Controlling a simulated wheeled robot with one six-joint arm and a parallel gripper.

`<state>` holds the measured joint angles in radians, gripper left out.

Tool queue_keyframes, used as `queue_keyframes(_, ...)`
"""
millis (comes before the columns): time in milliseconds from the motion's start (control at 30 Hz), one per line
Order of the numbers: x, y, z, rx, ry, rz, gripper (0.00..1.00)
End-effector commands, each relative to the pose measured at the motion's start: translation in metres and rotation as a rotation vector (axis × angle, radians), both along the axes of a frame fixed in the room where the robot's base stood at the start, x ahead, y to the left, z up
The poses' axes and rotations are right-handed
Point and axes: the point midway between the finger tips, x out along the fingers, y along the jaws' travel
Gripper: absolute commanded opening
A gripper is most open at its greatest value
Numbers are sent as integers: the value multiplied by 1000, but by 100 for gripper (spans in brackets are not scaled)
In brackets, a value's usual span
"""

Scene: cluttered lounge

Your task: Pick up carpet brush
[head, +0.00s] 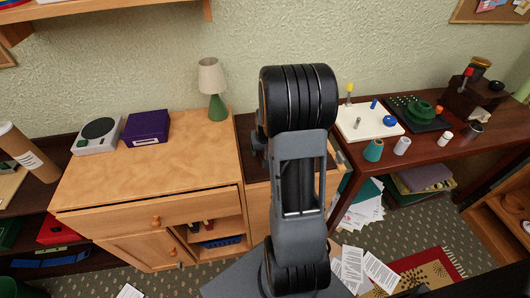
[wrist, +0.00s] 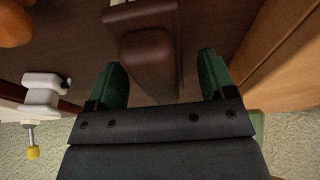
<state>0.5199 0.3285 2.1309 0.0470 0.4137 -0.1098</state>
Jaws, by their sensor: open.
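In the wrist view, a dark brown wooden block with rounded edges (wrist: 150,55) lies on a dark brown surface (wrist: 70,40), and it may be the carpet brush; I see no bristles. My gripper (wrist: 162,75) is open, with its two green fingers on either side of the block's near end. A gap shows at each side, and nothing is held. In the head view my own arm hides the gripper and this block.
A white clamp with a yellow knob (wrist: 42,100) sits left of the fingers. A wooden panel (wrist: 285,60) rises at right. In the head view, a lamp (head: 212,85) stands on the light cabinet (head: 130,175), and a white board (head: 367,122) lies on the right-hand table.

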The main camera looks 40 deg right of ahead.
Motion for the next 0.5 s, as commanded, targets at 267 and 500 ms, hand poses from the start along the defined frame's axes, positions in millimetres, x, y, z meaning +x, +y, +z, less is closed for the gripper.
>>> queue_keyframes(267,2,-1,-7,-1,-2,1,77)
queue_keyframes(500,2,-1,-7,-1,-2,1,62)
